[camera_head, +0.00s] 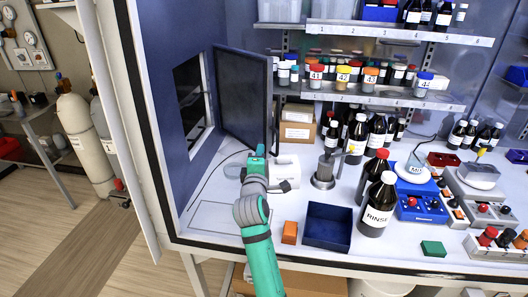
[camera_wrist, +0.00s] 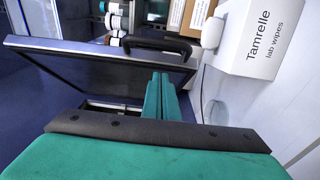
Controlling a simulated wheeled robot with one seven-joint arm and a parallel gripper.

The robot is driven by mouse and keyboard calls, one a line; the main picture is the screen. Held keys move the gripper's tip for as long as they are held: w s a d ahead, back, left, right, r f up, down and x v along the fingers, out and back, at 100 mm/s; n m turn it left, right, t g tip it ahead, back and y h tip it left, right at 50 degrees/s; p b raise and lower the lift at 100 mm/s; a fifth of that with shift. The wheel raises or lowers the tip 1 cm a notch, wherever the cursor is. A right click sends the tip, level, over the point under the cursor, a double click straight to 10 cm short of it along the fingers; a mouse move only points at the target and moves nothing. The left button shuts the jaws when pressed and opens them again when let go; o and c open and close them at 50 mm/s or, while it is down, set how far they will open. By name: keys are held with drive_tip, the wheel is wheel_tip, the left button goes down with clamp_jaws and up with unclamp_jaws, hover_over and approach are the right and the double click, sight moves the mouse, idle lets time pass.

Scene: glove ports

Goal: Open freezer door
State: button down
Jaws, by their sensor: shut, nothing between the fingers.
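The dark freezer door (camera_head: 243,97) stands swung out from the dark opening (camera_head: 192,100) in the blue left wall, leaving a wide gap between them. Its black handle (camera_head: 275,128) is on the door's right edge. In the wrist view the door panel (camera_wrist: 90,72) spans the left and middle, with the handle (camera_wrist: 158,43) along its top edge. My gripper (camera_head: 257,152) is below the door in the head view. In the wrist view its green fingers (camera_wrist: 160,84) are shut and empty, overlapping the panel's right part below the handle. I cannot tell whether they touch the door.
A white wipes box (camera_wrist: 262,40) is close on the right in the wrist view. A metal stand (camera_head: 324,172), a dark blue bin (camera_head: 327,226), an orange block (camera_head: 289,232) and dark bottles (camera_head: 378,205) stand right of my gripper. The bench at lower left (camera_head: 215,215) is clear.

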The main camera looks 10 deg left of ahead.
drive_tip(key=shift+w+d, duration=0.5)
drive_tip(key=shift+d, duration=0.05)
drive_tip(key=shift+w, duration=0.15)
